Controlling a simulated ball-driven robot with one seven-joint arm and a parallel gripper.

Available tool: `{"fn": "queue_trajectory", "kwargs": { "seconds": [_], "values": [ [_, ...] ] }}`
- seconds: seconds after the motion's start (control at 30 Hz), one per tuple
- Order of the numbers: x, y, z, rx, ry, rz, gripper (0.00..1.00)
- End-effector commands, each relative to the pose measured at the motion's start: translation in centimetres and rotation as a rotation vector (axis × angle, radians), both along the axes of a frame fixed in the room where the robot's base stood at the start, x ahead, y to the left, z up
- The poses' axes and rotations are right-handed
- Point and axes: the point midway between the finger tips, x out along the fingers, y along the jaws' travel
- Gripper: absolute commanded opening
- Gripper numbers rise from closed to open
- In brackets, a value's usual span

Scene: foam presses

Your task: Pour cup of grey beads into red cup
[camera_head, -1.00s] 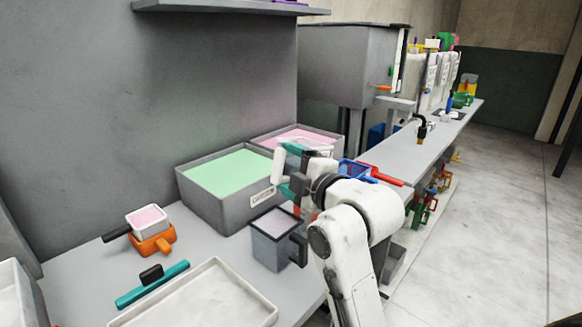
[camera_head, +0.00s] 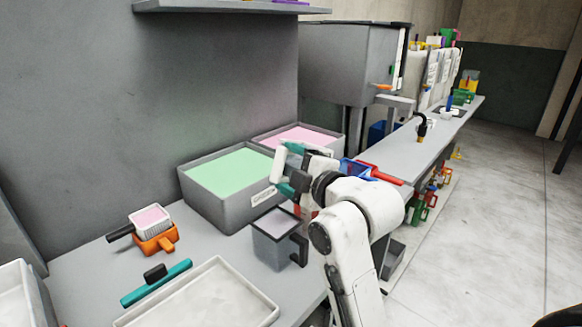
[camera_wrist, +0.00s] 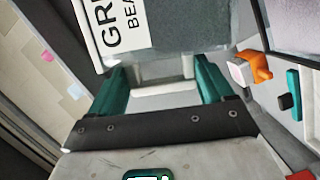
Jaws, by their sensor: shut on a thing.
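My gripper (camera_head: 284,166) is at the right end of the near counter, above and behind the grey jug. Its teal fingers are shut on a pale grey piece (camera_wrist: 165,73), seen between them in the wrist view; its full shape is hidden. A white label (camera_wrist: 120,22) reading "GRE… BEA…" is cut off just beyond; I cannot tell whether it is on the held thing. The grey jug (camera_head: 271,249) with a dark handle stands upright, holding pale greyish beads. A small red patch (camera_head: 304,212) shows behind my wrist; I cannot tell if it is the red cup.
A bin of green beads (camera_head: 222,206) stands close behind my gripper, with a pink bead bin (camera_head: 338,151) beyond. A blue container (camera_head: 357,167) sits right.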

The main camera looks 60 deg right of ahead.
Motion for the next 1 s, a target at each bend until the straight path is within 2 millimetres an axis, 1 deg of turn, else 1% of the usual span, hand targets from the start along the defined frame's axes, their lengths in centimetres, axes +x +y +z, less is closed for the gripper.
{"fn": "queue_trajectory", "kwargs": {
  "seconds": [1.0],
  "values": [
    [-0.01, -0.02, 1.01, 0.103, -0.022, 0.0, 0.49]
  ]
}}
